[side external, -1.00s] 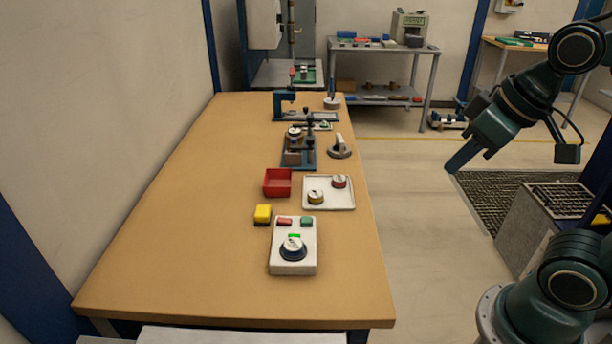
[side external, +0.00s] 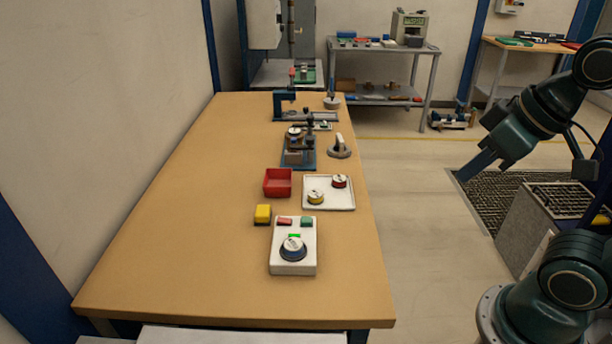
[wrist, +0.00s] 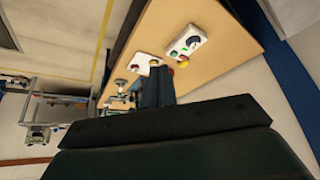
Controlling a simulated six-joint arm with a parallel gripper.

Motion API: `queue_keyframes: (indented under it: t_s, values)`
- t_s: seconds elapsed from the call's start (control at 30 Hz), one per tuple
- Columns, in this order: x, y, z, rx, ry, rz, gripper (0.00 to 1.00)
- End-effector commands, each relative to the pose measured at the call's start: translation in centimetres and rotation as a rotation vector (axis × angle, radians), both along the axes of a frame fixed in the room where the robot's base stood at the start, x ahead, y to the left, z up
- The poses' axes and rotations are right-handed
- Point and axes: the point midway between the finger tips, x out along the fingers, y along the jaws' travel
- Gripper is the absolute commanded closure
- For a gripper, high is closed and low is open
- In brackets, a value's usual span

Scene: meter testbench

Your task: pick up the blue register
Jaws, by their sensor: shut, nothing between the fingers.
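The blue register (side external: 293,247) is a round piece with a white top and a blue rim. It sits upright in the round dark seat of a white test unit (side external: 280,265) near the front of the bench. The unit has a red and a green button and a lit green display, and also shows in the wrist view (wrist: 178,49). My gripper (side external: 463,178) is shut and empty. It hangs in the air to the right of the bench, well away from the register. Its shut fingers (wrist: 155,80) point toward the bench in the wrist view.
A white tray (side external: 346,205) holds a yellow and a red register. A red bin (side external: 278,183) and a yellow block (side external: 263,214) stand nearby. Dark fixtures (side external: 299,150) stand farther back. The left and front of the wooden bench (side external: 180,240) are clear.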

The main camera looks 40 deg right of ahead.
Motion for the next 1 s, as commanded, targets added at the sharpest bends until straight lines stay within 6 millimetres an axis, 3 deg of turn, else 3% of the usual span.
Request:
queue_keyframes:
  t_s: [0.5, 0.83, 1.0]
  values:
    - [0.01, 0.00, 0.00, 0.000, 0.000, 0.000, 0.98]
    - [0.01, 0.00, 0.00, 0.000, 0.000, 0.000, 0.34]
    - [0.01, 0.00, 0.00, 0.000, 0.000, 0.000, 0.34]
